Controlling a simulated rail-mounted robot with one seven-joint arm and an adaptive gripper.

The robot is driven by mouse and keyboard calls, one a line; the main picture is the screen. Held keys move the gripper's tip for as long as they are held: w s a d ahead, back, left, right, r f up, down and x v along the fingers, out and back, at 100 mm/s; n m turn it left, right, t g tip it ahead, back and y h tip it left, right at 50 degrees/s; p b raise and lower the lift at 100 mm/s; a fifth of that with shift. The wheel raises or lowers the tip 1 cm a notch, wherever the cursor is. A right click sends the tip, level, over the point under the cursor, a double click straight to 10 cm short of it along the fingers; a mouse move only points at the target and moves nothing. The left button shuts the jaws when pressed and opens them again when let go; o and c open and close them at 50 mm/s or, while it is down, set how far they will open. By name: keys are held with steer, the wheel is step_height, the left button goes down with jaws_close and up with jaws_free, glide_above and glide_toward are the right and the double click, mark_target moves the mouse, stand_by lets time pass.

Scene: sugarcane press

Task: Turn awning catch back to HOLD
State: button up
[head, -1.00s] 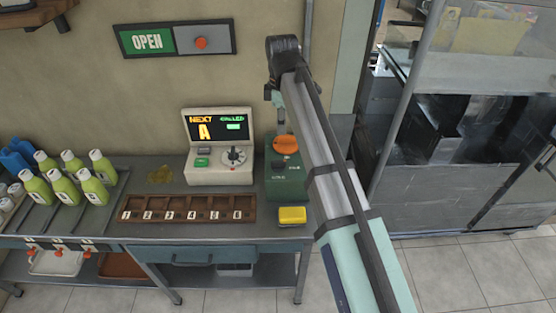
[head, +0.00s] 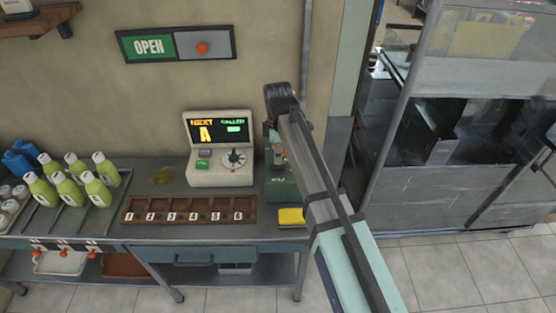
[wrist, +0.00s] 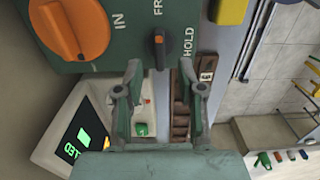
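The green control box (head: 282,188) stands on the counter, largely hidden behind my arm in the head view. In the wrist view its face (wrist: 110,55) fills the upper left, with a large orange knob (wrist: 70,28) beside the word IN. A small black catch (wrist: 159,42) sits between a partly cut-off "FR" label and the HOLD label (wrist: 188,45). Which label it points to is unclear. My gripper (wrist: 161,75) is open and empty, its two fingertips apart and just short of the catch in the picture. Contact cannot be told.
A cream display unit (head: 220,150) stands directly left of the box, with a brown numbered tray (head: 188,210) in front. A yellow block (head: 291,217) lies near the counter's front edge. Green bottles (head: 70,180) stand at the left. A glass-and-metal cabinet (head: 440,150) is to the right.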

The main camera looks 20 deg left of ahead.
mark_target(278, 167)
steer(key=shift+f+p, duration=0.45)
steer(key=shift+f, duration=1.9)
jaws_close()
